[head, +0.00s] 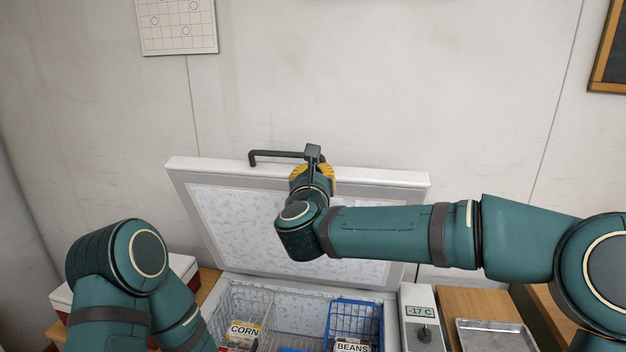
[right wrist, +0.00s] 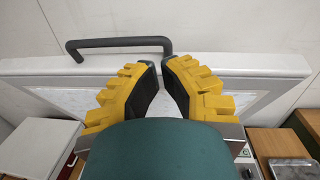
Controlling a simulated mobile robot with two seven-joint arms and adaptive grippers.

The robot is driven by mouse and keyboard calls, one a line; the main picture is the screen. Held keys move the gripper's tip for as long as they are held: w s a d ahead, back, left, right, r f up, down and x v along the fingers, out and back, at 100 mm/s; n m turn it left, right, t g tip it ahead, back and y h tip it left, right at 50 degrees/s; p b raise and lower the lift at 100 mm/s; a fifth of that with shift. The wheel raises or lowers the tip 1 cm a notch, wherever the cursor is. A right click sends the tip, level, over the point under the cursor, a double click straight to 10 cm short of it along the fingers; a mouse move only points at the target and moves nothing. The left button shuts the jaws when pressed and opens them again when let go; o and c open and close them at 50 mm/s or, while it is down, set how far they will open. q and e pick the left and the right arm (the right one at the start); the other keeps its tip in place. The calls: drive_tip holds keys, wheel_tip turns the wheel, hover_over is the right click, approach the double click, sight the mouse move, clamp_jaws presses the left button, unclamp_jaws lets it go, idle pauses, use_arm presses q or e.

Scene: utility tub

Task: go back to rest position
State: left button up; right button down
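My right arm reaches in from the right across the raised white lid (head: 400,185) of a chest freezer. My right gripper (head: 313,172) is at the lid's upper edge, by the right end of the dark handle (head: 275,154). In the right wrist view, its yellow fingers (right wrist: 160,64) come close together at the tips, just below the right end of the handle (right wrist: 120,42). I see nothing held between them. My left arm is bent at the lower left; its gripper is out of the picture.
The open freezer holds wire baskets, including a blue one (head: 355,318), with CORN (head: 244,330) and BEANS (head: 353,346) packs. A control panel reads -17 C (head: 418,311). A metal tray (head: 492,335) lies at right. A white box (head: 62,299) stands at left.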

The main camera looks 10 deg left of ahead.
drive_tip(key=s+d+f+n+g+y+b, duration=0.1)
drive_tip(key=s+d+f+n+g+b, duration=0.15)
drive_tip(key=f+n, duration=0.65)
drive_tip(key=s+d+f+n+g+y+b, duration=0.1)
drive_tip(key=s+d+f+n+g, duration=0.2)
drive_tip(key=f, duration=1.3)
drive_tip(key=s+d+f+n+g+y+b, duration=0.1)
drive_tip(key=d+f+n+g, duration=0.1)
drive_tip(key=f+n, duration=0.75)
drive_tip(key=s+d+f+n+g+b, duration=0.2)
drive_tip(key=s+d+f+n+g, duration=0.2)
drive_tip(key=s+f, duration=0.7)
drive_tip(key=s+d+f+n+g+b, duration=0.2)
drive_tip(key=s+d+f+n+g, duration=0.3)
drive_tip(key=s+f, duration=0.6)
wheel_tip(320, 180, down, 3)
drive_tip(key=d+n, duration=0.2)
drive_tip(key=shift+s+d, duration=0.15)
drive_tip(key=shift+d, duration=0.15)
